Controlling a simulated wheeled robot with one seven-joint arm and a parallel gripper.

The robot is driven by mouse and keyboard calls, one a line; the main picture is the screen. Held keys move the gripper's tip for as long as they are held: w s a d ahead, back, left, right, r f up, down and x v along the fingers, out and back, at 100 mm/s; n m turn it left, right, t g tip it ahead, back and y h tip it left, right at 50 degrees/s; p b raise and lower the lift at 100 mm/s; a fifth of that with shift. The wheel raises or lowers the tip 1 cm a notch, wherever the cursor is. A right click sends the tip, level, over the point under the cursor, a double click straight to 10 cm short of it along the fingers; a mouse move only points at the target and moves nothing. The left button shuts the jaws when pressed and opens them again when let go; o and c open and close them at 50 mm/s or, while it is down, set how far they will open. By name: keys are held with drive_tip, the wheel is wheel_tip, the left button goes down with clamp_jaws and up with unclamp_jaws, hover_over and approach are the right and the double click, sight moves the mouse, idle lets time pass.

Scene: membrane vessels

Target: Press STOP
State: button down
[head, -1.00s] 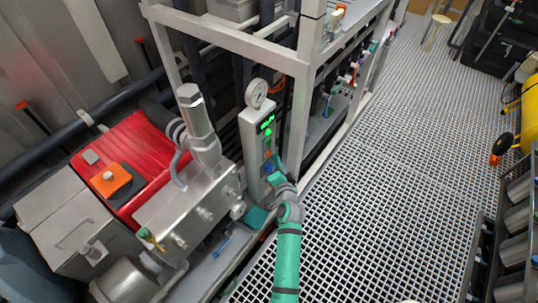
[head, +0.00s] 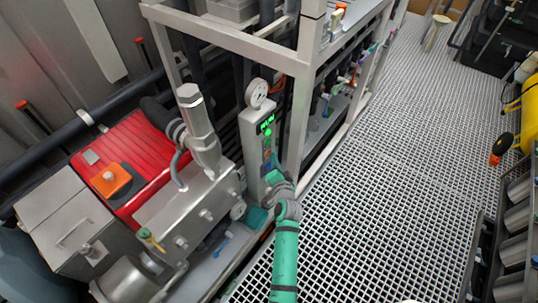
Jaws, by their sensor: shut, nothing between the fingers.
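A narrow grey control box (head: 251,150) stands upright in the middle of the head view. Its small display (head: 266,122) is lit green and seems to read RUN. Green lights or buttons (head: 267,133) sit below the display, with a small reddish button (head: 267,154) lower down. The button labels are too small to read. My gripper (head: 273,164) is shut and empty, with its tip at the lower front of the box. It partly hides the lower buttons, and I cannot tell whether it touches one.
A round gauge (head: 256,93) tops the box. A steel pump block (head: 187,215) and red motor cover (head: 128,160) stand to the left. A white frame rack (head: 298,118) stands behind. The grating floor (head: 400,190) on the right is clear.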

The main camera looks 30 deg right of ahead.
drive_tip(key=shift+w+a, duration=0.1)
drive_tip(key=shift+w, duration=0.1)
idle(0.5)
drive_tip(key=shift+s, duration=0.1)
drive_tip(key=shift+s+d, duration=0.3)
drive_tip(key=shift+s, duration=0.4)
drive_tip(key=s, duration=0.1)
drive_tip(key=s+d, duration=0.1)
drive_tip(key=s, duration=0.1)
drive_tip(key=s+d, duration=0.1)
drive_tip(key=shift+s, duration=0.35)
idle(0.7)
